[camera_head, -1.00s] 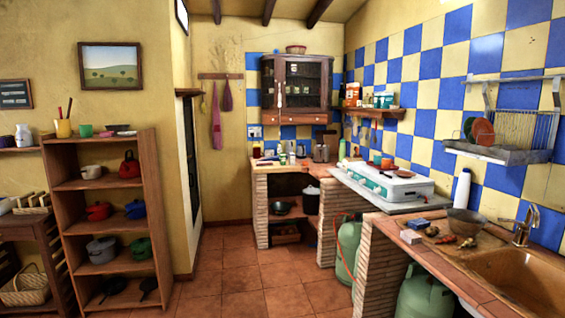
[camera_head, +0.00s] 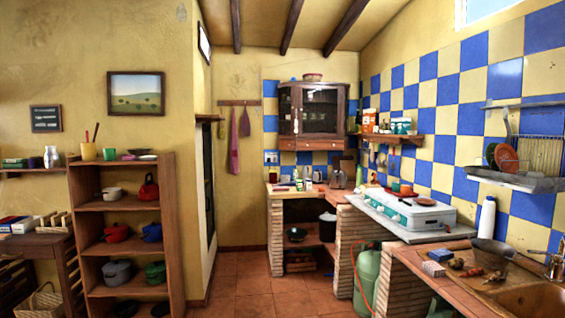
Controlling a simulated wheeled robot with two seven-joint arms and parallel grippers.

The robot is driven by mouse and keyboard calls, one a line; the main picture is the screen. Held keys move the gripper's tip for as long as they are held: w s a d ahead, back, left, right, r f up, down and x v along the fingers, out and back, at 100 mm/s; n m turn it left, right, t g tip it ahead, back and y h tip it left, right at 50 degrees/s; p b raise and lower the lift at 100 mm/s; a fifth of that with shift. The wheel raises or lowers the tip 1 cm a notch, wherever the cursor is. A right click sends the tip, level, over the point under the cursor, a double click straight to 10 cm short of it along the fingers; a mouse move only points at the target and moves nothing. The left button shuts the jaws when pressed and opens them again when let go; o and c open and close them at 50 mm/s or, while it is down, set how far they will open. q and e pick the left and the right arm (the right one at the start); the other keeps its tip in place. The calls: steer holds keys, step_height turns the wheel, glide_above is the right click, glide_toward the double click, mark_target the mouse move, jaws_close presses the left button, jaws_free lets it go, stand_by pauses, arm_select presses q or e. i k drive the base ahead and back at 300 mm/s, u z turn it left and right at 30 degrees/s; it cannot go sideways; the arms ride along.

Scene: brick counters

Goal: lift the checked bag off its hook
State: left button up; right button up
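A wooden hook rail (camera_head: 240,103) is on the yellow back wall, left of the wall cabinet. A long pink cloth item (camera_head: 234,153) hangs from it. A shorter dark purple item (camera_head: 245,122) hangs to its right. Both are too small to tell whether either is a bag or has a checked pattern. Neither of my grippers is in view.
A wooden shelf (camera_head: 125,207) with pots stands at the left. A brick counter (camera_head: 276,235) and a white stove (camera_head: 412,216) are ahead and right. A green gas bottle (camera_head: 367,280) stands under the counter. Tiled floor (camera_head: 240,290) is clear in the middle.

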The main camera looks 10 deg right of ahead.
mark_target(245, 127)
steer(key=z, duration=0.25)
steer(key=i, duration=6.8)
steer(key=u, duration=0.7)
